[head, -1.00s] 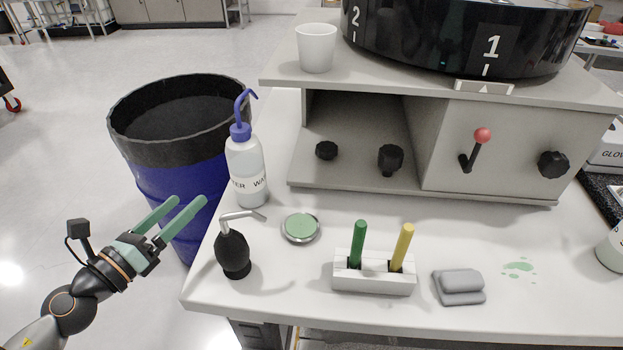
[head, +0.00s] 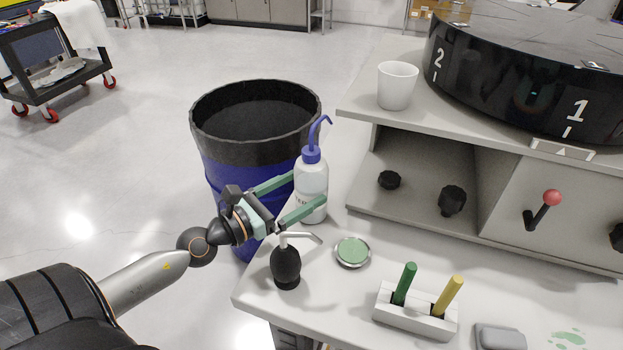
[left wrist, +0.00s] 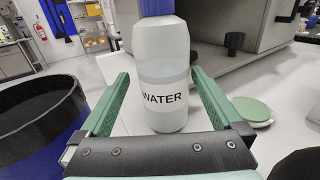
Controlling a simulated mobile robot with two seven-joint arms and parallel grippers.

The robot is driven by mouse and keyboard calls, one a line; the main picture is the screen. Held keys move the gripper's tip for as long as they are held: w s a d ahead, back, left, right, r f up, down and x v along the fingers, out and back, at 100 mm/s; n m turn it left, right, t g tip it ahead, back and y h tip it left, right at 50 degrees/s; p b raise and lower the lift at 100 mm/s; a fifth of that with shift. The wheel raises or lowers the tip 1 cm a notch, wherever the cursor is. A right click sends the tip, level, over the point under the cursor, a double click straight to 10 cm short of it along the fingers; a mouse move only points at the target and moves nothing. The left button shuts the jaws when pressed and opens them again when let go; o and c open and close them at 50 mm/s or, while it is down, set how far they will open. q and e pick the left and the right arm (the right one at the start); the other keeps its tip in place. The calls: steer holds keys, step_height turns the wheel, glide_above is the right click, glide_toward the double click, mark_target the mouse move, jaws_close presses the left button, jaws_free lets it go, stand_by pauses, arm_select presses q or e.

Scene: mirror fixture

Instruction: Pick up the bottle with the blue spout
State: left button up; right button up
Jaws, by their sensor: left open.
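The bottle with the blue spout (head: 312,178) stands upright at the left edge of the white table. It is translucent white with a blue cap. In the left wrist view the bottle (left wrist: 162,75) shows its WATER label and clear liquid, with its top cut off by the frame. My left gripper (head: 308,192) is open, its green fingers on either side of the bottle's body. In the left wrist view my left gripper's fingers (left wrist: 162,85) flank the bottle, with a gap visible on each side. My right gripper is not in view.
A blue and black bin (head: 222,170) stands behind my left arm. A shelf unit (head: 385,220) rises at right.

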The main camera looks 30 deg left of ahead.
mark_target(322, 180)
arm_select(q)
steer(key=shift+w+d, duration=0.1)
steer(key=shift+w, duration=0.2)
steer(key=shift+w+d+r+p, duration=0.1)
steer(key=shift+w+p, duration=0.2)
steer(key=shift+p, duration=0.1)
steer(key=p+x, duration=0.1)
steer(key=x, duration=0.2)
steer(key=shift+d, duration=0.2)
steer(key=shift+w+d+p, duration=0.2)
steer(key=shift+w+p, duration=0.2)
steer(key=shift+w, duration=0.2)
steer(key=shift+f, duration=0.2)
steer(key=shift+r, duration=0.1)
steer(key=c, duration=0.7)
